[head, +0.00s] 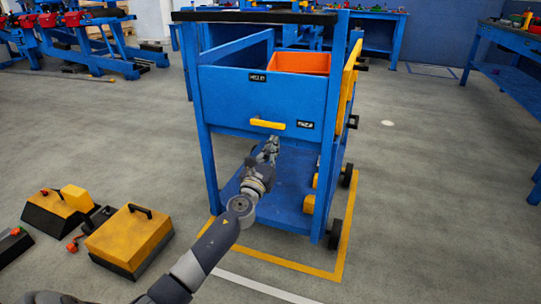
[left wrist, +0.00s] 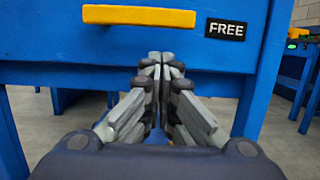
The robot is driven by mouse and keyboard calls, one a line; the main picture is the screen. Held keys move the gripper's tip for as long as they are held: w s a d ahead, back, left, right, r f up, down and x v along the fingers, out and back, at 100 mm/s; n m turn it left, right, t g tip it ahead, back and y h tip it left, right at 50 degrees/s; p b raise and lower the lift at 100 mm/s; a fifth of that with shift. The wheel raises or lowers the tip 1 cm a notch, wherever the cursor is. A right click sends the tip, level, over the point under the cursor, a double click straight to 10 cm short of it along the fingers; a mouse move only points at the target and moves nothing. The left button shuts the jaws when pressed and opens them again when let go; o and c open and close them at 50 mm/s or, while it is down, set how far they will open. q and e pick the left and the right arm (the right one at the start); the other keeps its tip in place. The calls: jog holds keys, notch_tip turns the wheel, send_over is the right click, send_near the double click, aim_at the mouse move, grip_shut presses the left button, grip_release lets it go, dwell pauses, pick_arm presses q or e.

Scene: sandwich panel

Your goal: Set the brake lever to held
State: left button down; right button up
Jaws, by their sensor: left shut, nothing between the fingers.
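The yellow brake lever (head: 267,124) lies horizontal on the blue front panel of the cart. It also shows at the top of the left wrist view (left wrist: 139,15). Its right end is beside the FREE label (left wrist: 226,29), which also shows in the head view (head: 305,125). A second label (head: 258,77) sits above the lever; its text is too small to read surely. My left gripper (head: 272,142) is shut and empty, just below the lever's right part. Its fingertips (left wrist: 160,58) look apart from the lever. My right gripper is not in view.
The blue cart (head: 225,98) has an open top with an orange bin (head: 300,62) and a lower shelf (head: 285,205). A yellow toolbox (head: 130,238) stands on the floor at left. A blue workbench (head: 512,40) stands at right. Open floor lies right of the cart.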

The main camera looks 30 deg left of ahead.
pick_arm(q)
jog(key=shift+r+p, duration=0.35)
jog(key=shift+r, duration=0.55)
jog(key=shift+d+r, duration=0.1)
jog(key=shift+d+r+n, duration=0.1)
jog(key=shift+r+n, duration=0.1)
jog(key=shift+n, duration=0.2)
